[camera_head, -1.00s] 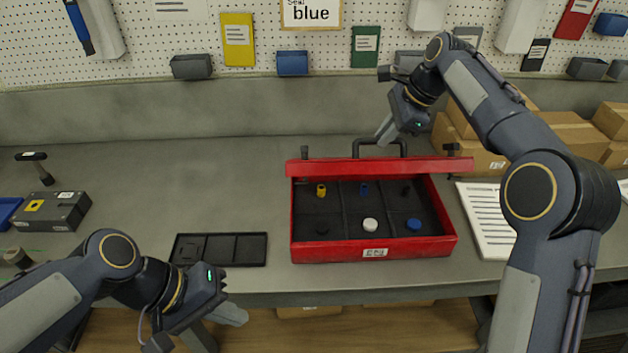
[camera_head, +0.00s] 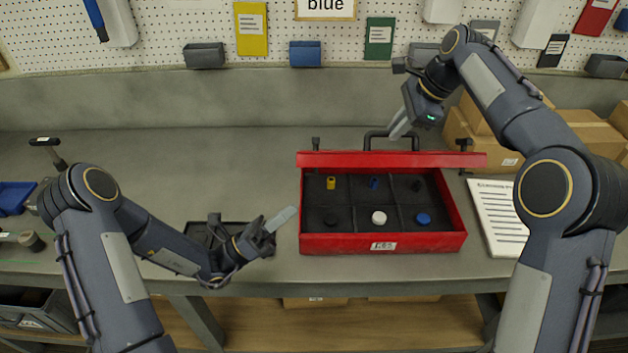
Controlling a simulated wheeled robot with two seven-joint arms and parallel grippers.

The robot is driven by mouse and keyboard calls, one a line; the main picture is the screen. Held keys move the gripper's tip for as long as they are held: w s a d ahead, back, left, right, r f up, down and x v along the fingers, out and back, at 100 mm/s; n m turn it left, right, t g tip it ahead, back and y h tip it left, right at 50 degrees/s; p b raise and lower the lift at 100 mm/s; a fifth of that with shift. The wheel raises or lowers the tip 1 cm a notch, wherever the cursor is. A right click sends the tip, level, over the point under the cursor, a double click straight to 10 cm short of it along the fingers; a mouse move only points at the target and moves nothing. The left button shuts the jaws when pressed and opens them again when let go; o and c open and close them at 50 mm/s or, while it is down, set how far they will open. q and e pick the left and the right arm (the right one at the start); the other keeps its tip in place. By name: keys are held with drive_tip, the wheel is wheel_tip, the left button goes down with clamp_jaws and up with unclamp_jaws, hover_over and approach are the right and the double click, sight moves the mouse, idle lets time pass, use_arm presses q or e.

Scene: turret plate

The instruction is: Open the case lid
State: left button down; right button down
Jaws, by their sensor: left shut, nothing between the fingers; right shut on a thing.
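The red case (camera_head: 384,243) stands on the bench right of the middle with its lid (camera_head: 392,160) raised along the back edge. Its dark inside is divided into compartments. They hold a yellow piece (camera_head: 330,183), two blue pieces (camera_head: 423,219), a white round piece (camera_head: 378,217) and dark pieces. A black handle (camera_head: 376,140) stands up behind the lid. My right gripper (camera_head: 397,130) is at this handle, shut on it. My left gripper (camera_head: 285,217) is shut and empty, just left of the case's left wall and apart from it.
A black tray (camera_head: 195,236) lies left of the case, partly hidden by my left arm. White papers (camera_head: 499,215) lie right of the case. Cardboard boxes (camera_head: 585,140) are stacked at the back right.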

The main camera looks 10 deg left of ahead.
drive_tip(key=shift+w+d+f, duration=0.1)
drive_tip(key=shift+w+f, duration=0.05)
drive_tip(key=shift+f, duration=0.35)
use_arm(q)
drive_tip(key=w+d+r+n+t+y, duration=0.2)
drive_tip(key=w+d+r+n+t, duration=0.1)
drive_tip(key=w+d, duration=0.2)
drive_tip(key=shift+w+r+n, duration=0.3)
drive_tip(key=shift+w+r, duration=0.05)
drive_tip(key=shift+w, duration=0.5)
drive_tip(key=shift+d, duration=0.1)
drive_tip(key=shift+w+a+r+t, duration=0.25)
drive_tip(key=shift+w+r+t, duration=0.15)
drive_tip(key=shift+w+r, duration=0.35)
use_arm(e)
drive_tip(key=shift+w+f, duration=0.1)
drive_tip(key=c, duration=1.5)
unclamp_jaws()
drive_tip(key=shift+o, duration=0.5)
